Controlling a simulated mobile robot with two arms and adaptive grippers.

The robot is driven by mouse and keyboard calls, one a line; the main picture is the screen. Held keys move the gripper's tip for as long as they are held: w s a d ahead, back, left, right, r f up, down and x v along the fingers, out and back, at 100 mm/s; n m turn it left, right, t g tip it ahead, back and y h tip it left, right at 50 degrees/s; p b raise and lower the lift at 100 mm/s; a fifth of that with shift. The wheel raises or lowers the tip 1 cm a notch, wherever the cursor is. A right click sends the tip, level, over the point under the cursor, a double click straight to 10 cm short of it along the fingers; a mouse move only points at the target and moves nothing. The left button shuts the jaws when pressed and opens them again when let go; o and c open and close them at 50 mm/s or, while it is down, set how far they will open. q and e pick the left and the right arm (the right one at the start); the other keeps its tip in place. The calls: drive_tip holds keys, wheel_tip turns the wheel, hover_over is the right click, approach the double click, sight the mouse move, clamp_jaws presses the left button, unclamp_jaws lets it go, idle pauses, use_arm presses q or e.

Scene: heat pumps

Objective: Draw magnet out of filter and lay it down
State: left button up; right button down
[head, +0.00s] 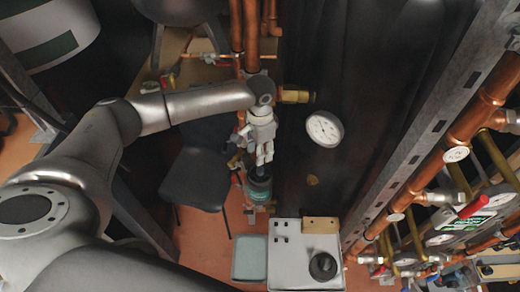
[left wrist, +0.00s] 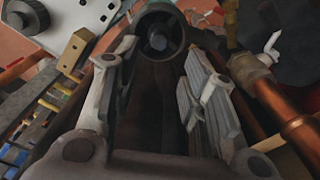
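I cannot make out the magnet for certain. My left gripper (head: 264,160) points down just above the filter. In the left wrist view its fingers (left wrist: 160,85) are spread, with nothing visible held between them; the filter top shows beyond them. My right gripper is in neither view.
A pale teal tray (head: 236,271) lies beside a light grey plate (head: 290,272) bearing a black round piece (head: 323,265) and a brass block (head: 320,225). A black chair (head: 196,178) stands left; a gauge (head: 324,129) and copper pipes are close to the right.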

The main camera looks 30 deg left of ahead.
sight(260, 169)
use_arm(q)
drive_tip(key=shift+f+b, duration=2.8)
drive_tip(key=shift+b, duration=0.4)
drive_tip(key=shift+f, duration=1.65)
drive_tip(key=shift+c, duration=0.3)
clamp_jaws()
drive_tip(key=shift+r+p, duration=1.7)
drive_tip(key=shift+p, duration=0.35)
drive_tip(key=shift+r+p, duration=0.45)
drive_tip(key=shift+p, duration=0.05)
